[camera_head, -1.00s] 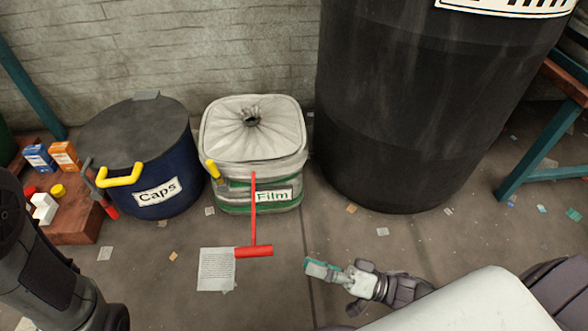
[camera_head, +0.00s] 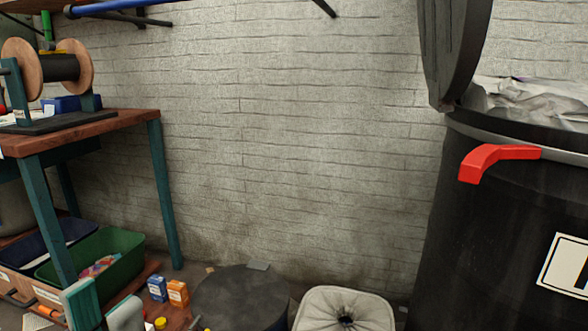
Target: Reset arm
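My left gripper (camera_head: 104,304) pokes up at the bottom left edge of the head view. Its two teal and grey fingers stand apart with nothing seen between them, so it looks open. The rest of the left arm is below the picture. My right gripper is not in view.
A workbench (camera_head: 120,118) with a cable spool (camera_head: 50,68) stands at the left, a green crate (camera_head: 125,265) beneath it. Small blue (camera_head: 157,288) and orange (camera_head: 178,292) boxes, a dark-lidded bin (camera_head: 240,298) and a pale-topped bin (camera_head: 345,300) line the bottom. A black barrel (camera_head: 470,230) fills the right.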

